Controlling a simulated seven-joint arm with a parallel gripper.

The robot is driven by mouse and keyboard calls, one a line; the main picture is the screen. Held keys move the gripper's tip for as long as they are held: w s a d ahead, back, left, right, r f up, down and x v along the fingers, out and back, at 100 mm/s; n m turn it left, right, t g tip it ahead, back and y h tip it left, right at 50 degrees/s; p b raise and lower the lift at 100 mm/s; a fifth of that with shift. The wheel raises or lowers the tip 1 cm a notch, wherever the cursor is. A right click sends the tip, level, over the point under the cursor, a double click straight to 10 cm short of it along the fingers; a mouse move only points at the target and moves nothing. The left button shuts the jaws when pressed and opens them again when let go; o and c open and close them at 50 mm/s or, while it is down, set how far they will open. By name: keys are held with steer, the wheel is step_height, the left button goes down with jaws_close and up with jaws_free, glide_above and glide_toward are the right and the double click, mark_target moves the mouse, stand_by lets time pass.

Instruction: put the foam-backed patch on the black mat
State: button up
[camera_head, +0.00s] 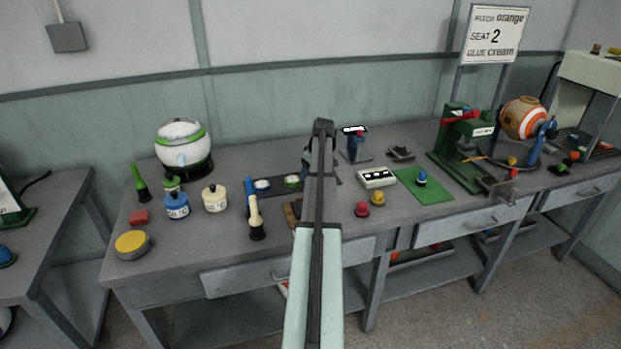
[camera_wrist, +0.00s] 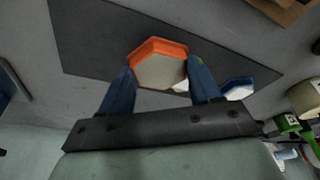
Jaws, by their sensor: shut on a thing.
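In the wrist view my gripper (camera_wrist: 160,80) has its two blue fingers shut on a hexagonal patch (camera_wrist: 158,62), orange on one face with a thick cream layer. The patch appears tilted and is held over the black mat (camera_wrist: 95,38); the gap beneath it is hard to judge. In the head view the black mat (camera_head: 277,187) lies on the bench left of my arm, partly hidden by it. The arm hides the held patch and fingertips there. A blue-and-white patch (camera_wrist: 238,88) shows beside the right finger.
On the mat in the head view are a blue-rimmed piece (camera_head: 262,184) and a green-rimmed piece (camera_head: 292,181). A cream pot (camera_head: 215,199) and a cream-handled tool (camera_head: 255,220) stand left. A brown tray (camera_head: 292,213) lies in front. A green press (camera_head: 462,143) stands right.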

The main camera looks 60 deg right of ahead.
steer(key=shift+f, duration=1.25)
steer(key=shift+f, duration=0.15)
steer(key=o, duration=1.2)
steer(key=shift+c, duration=0.2)
steer(key=v, duration=1.2)
steer(key=shift+w, duration=0.15)
